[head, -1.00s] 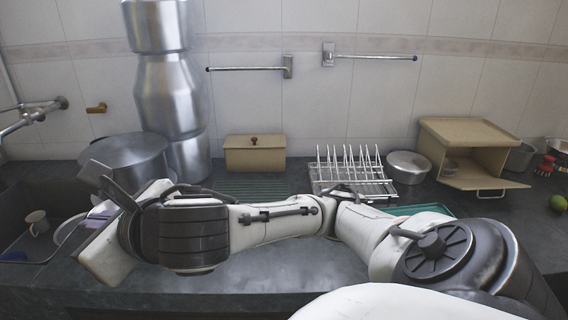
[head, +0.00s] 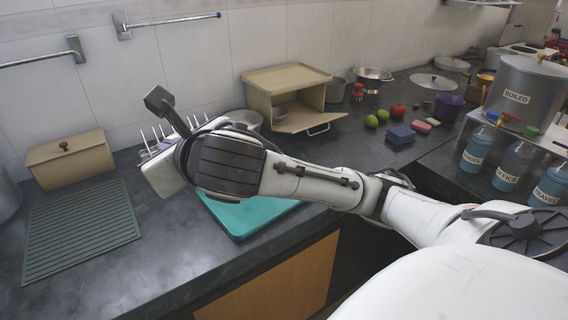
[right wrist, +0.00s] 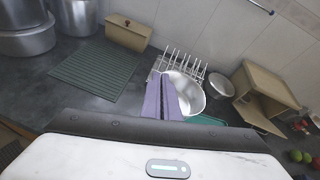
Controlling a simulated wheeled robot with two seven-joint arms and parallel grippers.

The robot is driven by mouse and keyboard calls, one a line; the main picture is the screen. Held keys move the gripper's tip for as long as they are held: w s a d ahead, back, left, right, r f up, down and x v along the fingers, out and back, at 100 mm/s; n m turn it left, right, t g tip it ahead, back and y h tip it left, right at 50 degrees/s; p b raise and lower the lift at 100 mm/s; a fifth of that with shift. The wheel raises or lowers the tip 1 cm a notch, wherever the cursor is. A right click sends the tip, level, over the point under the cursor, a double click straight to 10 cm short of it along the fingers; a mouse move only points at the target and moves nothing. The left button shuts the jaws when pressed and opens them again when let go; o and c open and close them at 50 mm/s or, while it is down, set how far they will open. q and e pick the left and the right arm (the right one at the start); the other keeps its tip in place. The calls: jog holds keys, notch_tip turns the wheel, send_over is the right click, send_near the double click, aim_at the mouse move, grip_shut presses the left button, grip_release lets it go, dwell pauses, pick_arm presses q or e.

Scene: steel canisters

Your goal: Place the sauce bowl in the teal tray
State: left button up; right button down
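My left gripper is not in view.
A white-pronged dish rack (head: 150,137) and a steel pot (head: 246,117) stand behind the tray. An open beige box (head: 290,90) is farther right. A ridged green mat (head: 80,228) lies left. The counter between mat and tray is clear.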

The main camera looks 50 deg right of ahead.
jog(key=w+d+m+h, duration=0.1)
jog(key=w+d+f+h, duration=0.1)
jog(key=w, duration=0.1)
jog(key=shift+w+d+m+g, duration=0.2)
jog(key=shift+m+g, duration=0.1)
jog(key=shift+m, duration=0.1)
jog(key=w+d+f+m+g+h, duration=0.1)
jog(key=d+f+h, duration=0.1)
jog(key=f, duration=0.3)
jog(key=d+f+m+g+h, duration=0.1)
jog(key=d+f+m, duration=0.1)
jog(key=f, duration=0.3)
jog(key=w+d+f+m+h, duration=0.1)
jog(key=d+f+m+h, duration=0.1)
jog(key=d+f, duration=0.2)
jog(key=shift+w+d+f+g+h, duration=0.15)
jog(key=shift+f+g, duration=0.05)
jog(key=shift+f, duration=0.35)
jog(key=shift+w+d+f+g+h, duration=0.1)
jog(key=shift+w+f+g+h, duration=0.1)
jog(key=shift+f, duration=0.35)
notch_tip(320, 180, down, 4)
jog(key=shift+f, duration=0.1)
jog(key=shift+f, duration=0.1)
